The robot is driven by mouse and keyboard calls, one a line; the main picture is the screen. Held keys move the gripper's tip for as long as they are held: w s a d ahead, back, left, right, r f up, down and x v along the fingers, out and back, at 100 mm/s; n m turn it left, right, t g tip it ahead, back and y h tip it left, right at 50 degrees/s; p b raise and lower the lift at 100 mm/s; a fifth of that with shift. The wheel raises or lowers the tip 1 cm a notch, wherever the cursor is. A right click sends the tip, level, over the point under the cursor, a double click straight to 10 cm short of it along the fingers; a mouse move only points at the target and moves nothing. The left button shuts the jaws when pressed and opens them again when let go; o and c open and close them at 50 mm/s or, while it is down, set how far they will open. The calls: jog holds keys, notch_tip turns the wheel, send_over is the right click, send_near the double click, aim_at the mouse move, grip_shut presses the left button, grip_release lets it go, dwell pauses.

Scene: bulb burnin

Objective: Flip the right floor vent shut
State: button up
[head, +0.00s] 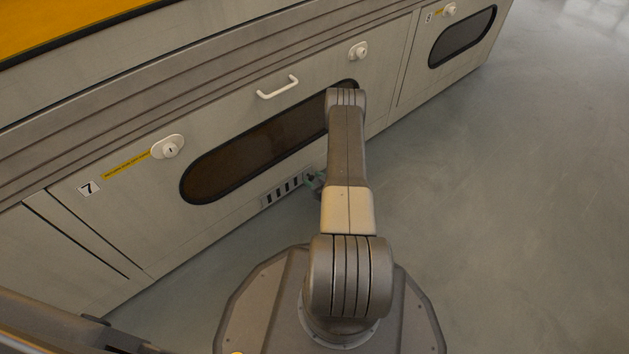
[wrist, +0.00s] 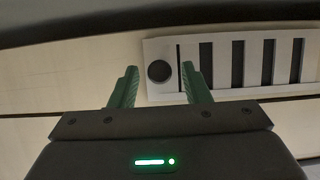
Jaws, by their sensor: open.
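A pale floor vent (head: 283,191) with several dark upright slots sits low on the cabinet front, near the floor. It is the only vent I see, and its right end is hidden by my arm in the head view. In the wrist view the vent plate (wrist: 221,78) fills the upper right, with a round dark knob (wrist: 159,72) at its left end. The slots look dark and open. My gripper (wrist: 160,68) is open, its green fingers on either side of the knob in the picture. I cannot tell whether they touch it. The gripper (head: 317,181) is partly hidden in the head view.
The cabinet panel numbered 7 has a dark oval window (head: 250,160), a white handle (head: 278,88) and round locks (head: 169,148) above the vent. Another panel with a window (head: 462,37) stands further right. The grey floor (head: 510,220) at right is clear.

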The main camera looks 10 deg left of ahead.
grip_shut()
jog(key=shift+w+d, duration=0.75)
jog(key=shift+w, duration=0.3)
grip_release()
jog(key=shift+d, duration=0.1)
jog(key=p+v, duration=0.5)
jog(key=v, duration=0.8)
jog(key=shift+s+d, duration=0.25)
jog(key=shift+s, duration=0.05)
jog(key=shift+w+a, duration=0.1)
